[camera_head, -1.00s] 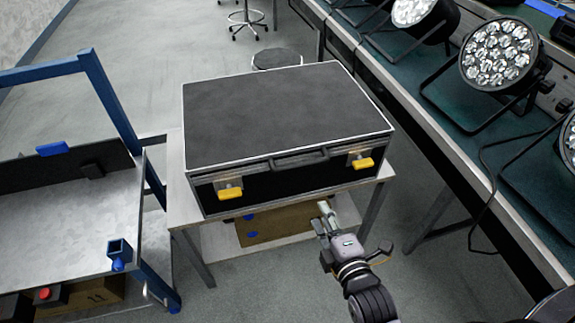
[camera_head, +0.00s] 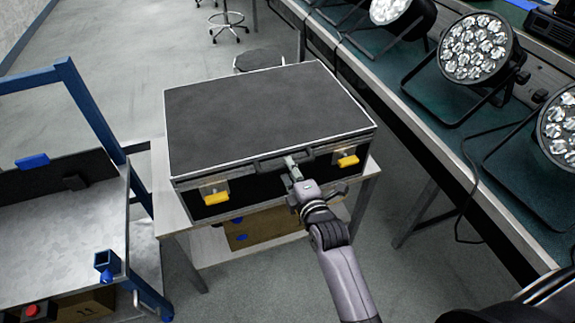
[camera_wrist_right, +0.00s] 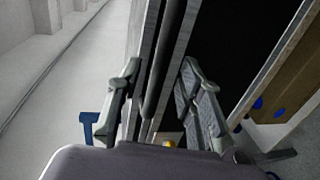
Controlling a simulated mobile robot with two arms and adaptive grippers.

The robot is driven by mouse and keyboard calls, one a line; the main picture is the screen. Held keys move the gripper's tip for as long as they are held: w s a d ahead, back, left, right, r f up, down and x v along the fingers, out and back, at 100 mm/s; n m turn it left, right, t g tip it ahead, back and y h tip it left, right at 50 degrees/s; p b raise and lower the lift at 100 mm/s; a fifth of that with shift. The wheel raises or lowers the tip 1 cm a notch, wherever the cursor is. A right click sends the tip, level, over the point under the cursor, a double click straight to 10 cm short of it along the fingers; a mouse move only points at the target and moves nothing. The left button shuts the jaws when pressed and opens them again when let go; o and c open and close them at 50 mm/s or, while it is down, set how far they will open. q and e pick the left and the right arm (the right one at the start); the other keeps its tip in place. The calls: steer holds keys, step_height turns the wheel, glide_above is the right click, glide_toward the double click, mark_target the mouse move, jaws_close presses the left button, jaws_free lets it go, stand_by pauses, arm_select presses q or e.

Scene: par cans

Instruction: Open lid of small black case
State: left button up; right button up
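The black case (camera_head: 265,105) with silver edging lies closed on a small table in the head view. Two yellow latches, left (camera_head: 214,195) and right (camera_head: 346,160), are on its front, with a dark handle (camera_head: 268,165) between them. My right gripper (camera_head: 291,163) is at the front of the case by the handle. In the right wrist view its fingers (camera_wrist_right: 160,90) are spread apart, with the dark handle bar (camera_wrist_right: 160,65) and the case edge running between them. I cannot tell whether they touch it. My left gripper is not in view.
The small table (camera_head: 158,185) has a lower shelf holding a brown box (camera_head: 265,228). A blue-framed cart (camera_head: 60,235) stands at left. A long bench (camera_head: 440,150) with several par cans (camera_head: 475,48) runs along the right. A stool (camera_head: 258,60) stands behind the case.

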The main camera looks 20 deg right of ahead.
steer(key=shift+w+f, duration=0.15)
steer(key=shift+w, duration=0.6)
steer(key=shift+w+f, duration=0.1)
steer(key=shift+w, duration=0.6)
jaws_close()
